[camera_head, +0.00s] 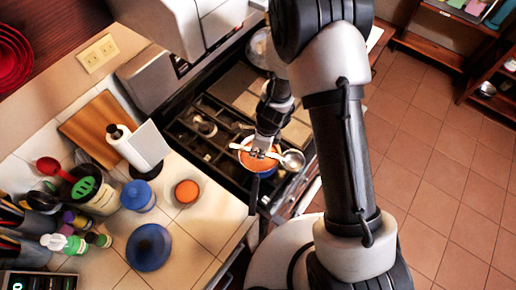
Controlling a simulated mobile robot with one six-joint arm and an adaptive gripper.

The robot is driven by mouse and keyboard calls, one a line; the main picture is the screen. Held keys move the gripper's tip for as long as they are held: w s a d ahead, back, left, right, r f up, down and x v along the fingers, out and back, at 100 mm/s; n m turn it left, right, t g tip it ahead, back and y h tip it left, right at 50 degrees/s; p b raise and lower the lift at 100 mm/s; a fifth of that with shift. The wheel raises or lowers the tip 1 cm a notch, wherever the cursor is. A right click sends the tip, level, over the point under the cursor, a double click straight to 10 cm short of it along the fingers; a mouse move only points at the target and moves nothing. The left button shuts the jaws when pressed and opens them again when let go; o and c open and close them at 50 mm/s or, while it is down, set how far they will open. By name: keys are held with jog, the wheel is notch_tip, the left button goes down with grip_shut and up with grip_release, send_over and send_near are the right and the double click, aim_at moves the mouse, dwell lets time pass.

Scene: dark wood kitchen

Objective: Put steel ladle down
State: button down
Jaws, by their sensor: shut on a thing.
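My gripper (262,151) is over the front of the stove and shut on the steel ladle (292,160). The ladle's round bowl is at the right of the fingers, and its pale handle runs left across the gripper. Below the ladle is a blue pot (258,186) with orange contents, on the stove's front burner area. The ladle lies across the pot's opening in this view; I cannot tell whether it touches the rim.
The stove grates (195,138) extend behind the pot. The tiled counter (200,222) at left holds a blue lid (149,247), a blue canister (138,195), an orange-filled bowl (187,192) and a paper towel roll (140,150). The counter's front right part is clear.

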jog(key=shift+f, duration=0.2)
jog(key=c, duration=1.5)
grip_release()
jog(key=shift+r, duration=0.15)
jog(key=r+p, duration=0.2)
jog(key=r, duration=0.2)
jog(key=d+r+p, duration=0.1)
jog(key=r+p, duration=0.1)
jog(key=r, duration=0.2)
jog(key=d+r+p, duration=0.1)
jog(key=r+p, duration=0.1)
jog(key=r, duration=0.3)
jog(key=shift+s, duration=0.3)
notch_tip(320, 180, up, 12)
jog(key=d+n+t, duration=0.1)
jog(key=d+n, duration=0.1)
jog(key=n, duration=0.4)
jog(key=s+d+r+n+t, duration=0.1)
jog(key=s+d+r+n, duration=0.2)
jog(key=s+r+n, duration=0.2)
jog(key=s+d+r+n+t+h, duration=0.1)
jog(key=s+d+r+n, duration=0.2)
jog(key=s+r+n, duration=0.2)
jog(key=s+d+r+n+t+h, duration=0.1)
jog(key=s+d+r+n, duration=0.2)
jog(key=s+r+n, duration=0.2)
jog(key=shift+s+r, duration=0.5)
jog(key=shift+s, duration=0.25)
jog(key=shift+s+r, duration=0.45)
jog(key=shift+s, duration=0.25)
